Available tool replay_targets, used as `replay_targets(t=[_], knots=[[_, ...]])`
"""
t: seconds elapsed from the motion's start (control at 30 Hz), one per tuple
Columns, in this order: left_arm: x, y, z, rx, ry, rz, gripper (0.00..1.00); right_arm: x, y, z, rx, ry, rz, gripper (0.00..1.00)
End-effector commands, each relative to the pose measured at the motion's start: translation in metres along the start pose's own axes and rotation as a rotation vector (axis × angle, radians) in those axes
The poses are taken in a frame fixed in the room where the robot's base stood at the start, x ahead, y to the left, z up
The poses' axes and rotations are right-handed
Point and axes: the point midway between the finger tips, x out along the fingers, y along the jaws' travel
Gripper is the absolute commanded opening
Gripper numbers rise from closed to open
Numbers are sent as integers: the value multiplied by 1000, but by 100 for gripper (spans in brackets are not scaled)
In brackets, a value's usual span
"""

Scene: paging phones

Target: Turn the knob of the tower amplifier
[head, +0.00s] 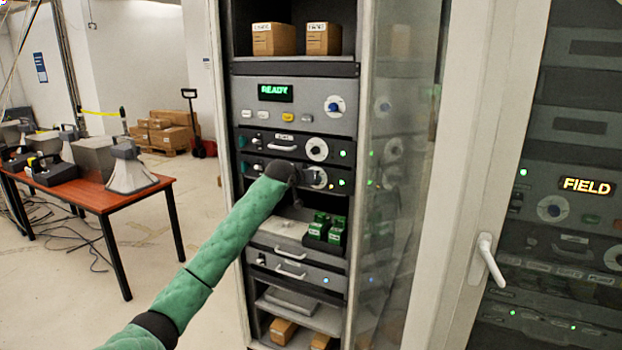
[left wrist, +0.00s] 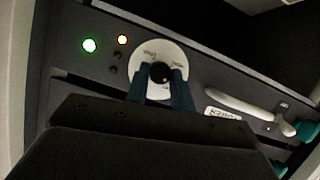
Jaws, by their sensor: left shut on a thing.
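The tower amplifier (head: 338,190) is a dark unit in the open rack, with a white dial plate, a handle and small lights. Its black knob (left wrist: 160,73) sits in the middle of the white dial (left wrist: 158,50) in the left wrist view. A label that appears to read TOWER (left wrist: 222,114) is beside the handle (left wrist: 238,104). My left gripper (head: 308,176) reaches the dial in the head view, with the arm covering the unit's left part. In the left wrist view its two fingers (left wrist: 161,80) are shut on the knob, one on each side. My right gripper is not in view.
Above is a similar unit with its own dial (head: 317,149), and a panel showing READY (head: 275,92). Green blocks (head: 326,230) stand on a shelf below. A glass door (head: 400,200) stands right of the rack. A table (head: 100,196) with horn speakers stands left.

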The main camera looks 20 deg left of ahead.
Motion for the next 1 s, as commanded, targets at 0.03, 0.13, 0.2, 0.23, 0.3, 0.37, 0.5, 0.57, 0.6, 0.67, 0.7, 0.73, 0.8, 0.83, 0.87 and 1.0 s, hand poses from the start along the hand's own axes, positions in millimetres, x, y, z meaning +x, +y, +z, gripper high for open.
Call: replay_targets(t=[0.03,0.13,0.2,0.23,0.3,0.37,0.5,0.57,0.6,0.67,0.7,0.73,0.8,0.83,0.87,1.0], knots=[[0,0,0,24,-2,-11,1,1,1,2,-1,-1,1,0],[0,0,1,69,-2,-30,1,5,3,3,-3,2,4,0],[0,1,1,94,-3,-39,1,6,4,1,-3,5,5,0],[0,1,1,104,-3,-43,1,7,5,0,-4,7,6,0],[0,1,1,121,-2,-51,1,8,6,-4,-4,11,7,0],[0,1,1,131,-2,-55,1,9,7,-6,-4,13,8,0],[0,1,1,144,-2,-60,1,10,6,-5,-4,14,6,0],[0,1,1,147,-2,-61,1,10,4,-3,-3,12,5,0],[0,1,1,147,-2,-62,1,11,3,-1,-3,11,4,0],[0,1,2,148,-2,-62,1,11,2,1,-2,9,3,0],[0,1,2,148,-2,-62,1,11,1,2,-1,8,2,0],[0,1,2,147,-2,-62,1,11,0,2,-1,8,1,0],[0,1,2,147,-2,-62,1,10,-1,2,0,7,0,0],[0,1,2,147,-2,-61,1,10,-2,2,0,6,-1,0],[0,1,2,147,-2,-61,1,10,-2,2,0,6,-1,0],[0,1,1,147,-2,-61,46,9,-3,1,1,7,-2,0]])
